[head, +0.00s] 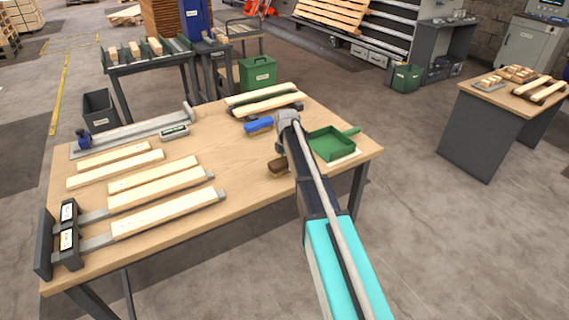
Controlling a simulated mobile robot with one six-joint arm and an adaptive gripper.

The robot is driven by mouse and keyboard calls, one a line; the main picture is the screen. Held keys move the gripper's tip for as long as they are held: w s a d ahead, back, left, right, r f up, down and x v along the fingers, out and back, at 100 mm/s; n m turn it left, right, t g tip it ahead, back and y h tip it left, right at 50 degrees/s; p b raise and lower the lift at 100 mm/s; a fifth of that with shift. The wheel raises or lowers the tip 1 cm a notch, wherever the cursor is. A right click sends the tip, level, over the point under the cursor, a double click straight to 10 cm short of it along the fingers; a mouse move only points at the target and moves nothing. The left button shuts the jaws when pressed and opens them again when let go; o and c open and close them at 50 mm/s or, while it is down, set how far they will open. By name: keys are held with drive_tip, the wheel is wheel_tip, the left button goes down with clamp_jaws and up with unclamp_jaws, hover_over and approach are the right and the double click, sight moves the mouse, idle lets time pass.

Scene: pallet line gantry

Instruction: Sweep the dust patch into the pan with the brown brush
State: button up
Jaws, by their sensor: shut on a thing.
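The brown brush (278,167) is near the front right part of the wooden table, just below my gripper (281,155). My gripper is shut on the brown brush, though my arm hides much of the fingers. The green pan (333,143) lies to the right of my arm, its handle pointing right. A pale strip (343,161) shows along the pan's near edge. I cannot make out the dust patch; my arm may hide it.
A blue brush (259,125) lies behind and left of the gripper. Pale wooden slats (155,186) and a grey clamp fixture (68,235) fill the left of the table (255,195). More slats (268,104) lie at the back. The front middle is clear.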

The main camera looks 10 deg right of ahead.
drive_tip(key=shift+w+d, duration=0.2)
drive_tip(key=shift+d, duration=0.4)
drive_tip(key=shift+w+d, duration=0.15)
drive_tip(key=shift+d, duration=0.4)
drive_tip(key=shift+d, duration=0.15)
drive_tip(key=shift+w+d, duration=0.3)
drive_tip(key=shift+d, duration=0.45)
drive_tip(key=shift+w+d, duration=0.25)
drive_tip(key=shift+d, duration=0.5)
drive_tip(key=shift+w+d+f, duration=0.1)
drive_tip(key=shift+w+d, duration=0.15)
drive_tip(key=shift+d, duration=0.55)
drive_tip(key=shift+w+d, duration=0.2)
drive_tip(key=shift+d, duration=0.6)
drive_tip(key=shift+w, duration=0.1)
drive_tip(key=shift+w+a, duration=0.2)
drive_tip(key=shift+w, duration=0.35)
drive_tip(key=shift+w+a, duration=0.15)
drive_tip(key=shift+w, duration=0.4)
